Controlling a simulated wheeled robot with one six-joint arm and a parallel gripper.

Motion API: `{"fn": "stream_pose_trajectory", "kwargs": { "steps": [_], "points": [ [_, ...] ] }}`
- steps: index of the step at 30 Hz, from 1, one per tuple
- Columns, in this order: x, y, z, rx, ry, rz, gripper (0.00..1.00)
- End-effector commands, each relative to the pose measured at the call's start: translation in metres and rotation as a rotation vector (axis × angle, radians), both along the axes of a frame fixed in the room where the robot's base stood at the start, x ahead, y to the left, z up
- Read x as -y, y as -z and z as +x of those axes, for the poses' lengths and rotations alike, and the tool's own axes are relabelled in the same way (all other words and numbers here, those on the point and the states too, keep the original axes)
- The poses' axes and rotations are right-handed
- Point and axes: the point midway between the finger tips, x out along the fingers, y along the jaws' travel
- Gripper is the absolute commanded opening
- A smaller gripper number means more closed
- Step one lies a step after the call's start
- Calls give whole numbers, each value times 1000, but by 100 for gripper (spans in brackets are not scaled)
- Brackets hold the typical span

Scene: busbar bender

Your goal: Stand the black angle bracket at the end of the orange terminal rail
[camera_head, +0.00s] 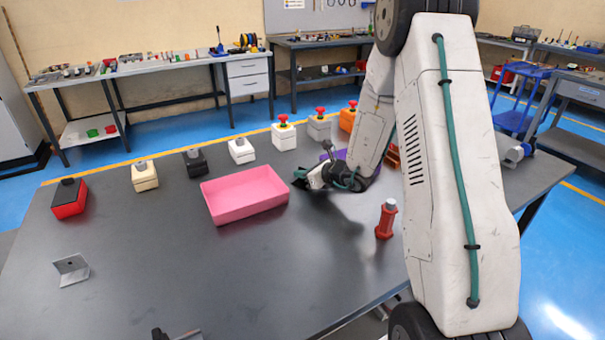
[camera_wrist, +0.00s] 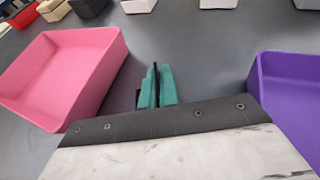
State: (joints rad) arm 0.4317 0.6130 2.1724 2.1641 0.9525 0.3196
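My gripper (camera_head: 300,178) is low over the table, just right of the pink bin. In the wrist view its teal fingers (camera_wrist: 158,86) are close together with a thin black piece (camera_wrist: 155,70) between them, which looks like the black angle bracket. A dark bit of it also shows left of the fingers; most of it is hidden. An orange piece (camera_head: 392,157) shows partly behind my arm in the head view; I cannot tell whether it is the terminal rail.
A pink bin (camera_head: 243,195) is left of my gripper; a purple bin (camera_wrist: 288,85) is right. A red bottle-like part (camera_head: 386,219) stands nearer. Switch boxes line the table's far edge. A grey metal bracket (camera_head: 72,269) lies front left.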

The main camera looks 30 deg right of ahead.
Motion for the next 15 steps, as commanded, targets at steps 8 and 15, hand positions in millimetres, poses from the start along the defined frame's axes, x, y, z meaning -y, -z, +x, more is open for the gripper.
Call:
{"fn": "stream_pose_trajectory", "kwargs": {
  "steps": [8, 15],
  "points": [
    [0, 2, 0, 0, 0, 0, 0],
    [0, 2, 0, 0, 0, -1, 24]
  ]
}}
